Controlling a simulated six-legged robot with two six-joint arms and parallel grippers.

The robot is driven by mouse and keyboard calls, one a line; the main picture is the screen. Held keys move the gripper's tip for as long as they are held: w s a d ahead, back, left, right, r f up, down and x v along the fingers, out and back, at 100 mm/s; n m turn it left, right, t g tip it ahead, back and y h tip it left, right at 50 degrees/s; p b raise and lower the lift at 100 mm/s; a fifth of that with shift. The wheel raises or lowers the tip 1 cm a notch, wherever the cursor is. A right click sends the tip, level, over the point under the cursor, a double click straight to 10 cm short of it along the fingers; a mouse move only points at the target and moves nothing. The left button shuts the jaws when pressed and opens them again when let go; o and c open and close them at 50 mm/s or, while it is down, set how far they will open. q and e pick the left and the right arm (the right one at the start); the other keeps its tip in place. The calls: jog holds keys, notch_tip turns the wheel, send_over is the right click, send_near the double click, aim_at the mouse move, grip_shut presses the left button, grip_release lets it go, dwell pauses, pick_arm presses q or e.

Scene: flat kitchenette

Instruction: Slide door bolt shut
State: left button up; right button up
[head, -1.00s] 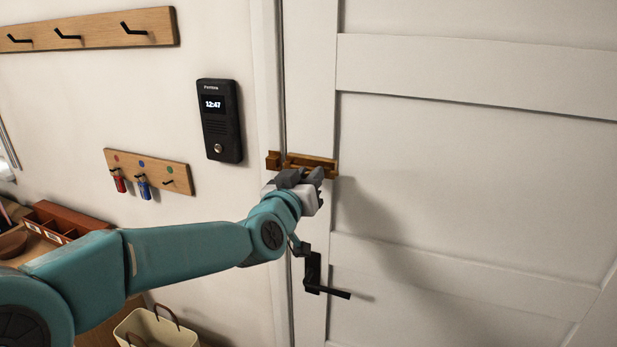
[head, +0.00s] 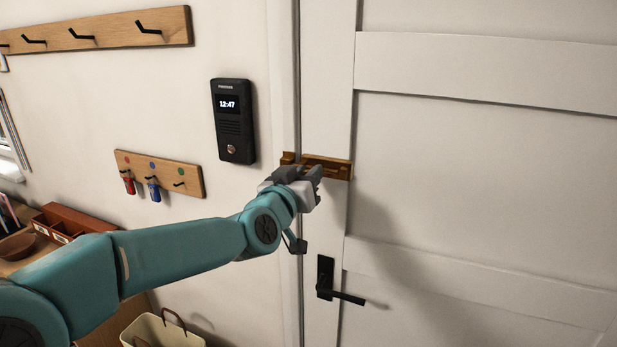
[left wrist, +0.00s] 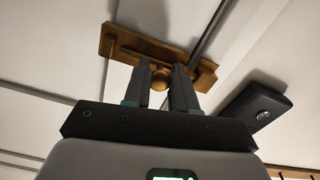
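The fingers hide part of the bolt bar in the head view. My right gripper is out of view.
A black door handle (head: 338,290) is below the bolt. A black intercom (head: 233,121) is on the wall to the left. A key rack (head: 160,173), a hook rail (head: 90,30) and a cream basket (head: 162,332) are farther left. The door surface to the right is clear.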

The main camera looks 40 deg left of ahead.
pick_arm(q)
jog(key=o, duration=0.3)
jog(key=shift+a, duration=0.25)
jog(key=shift+s+a, duration=0.1)
jog(key=shift+a, duration=0.05)
jog(key=v, duration=1.6)
jog(key=shift+s+d, duration=0.1)
jog(key=shift+d, duration=0.2)
jog(key=shift+a, duration=0.1)
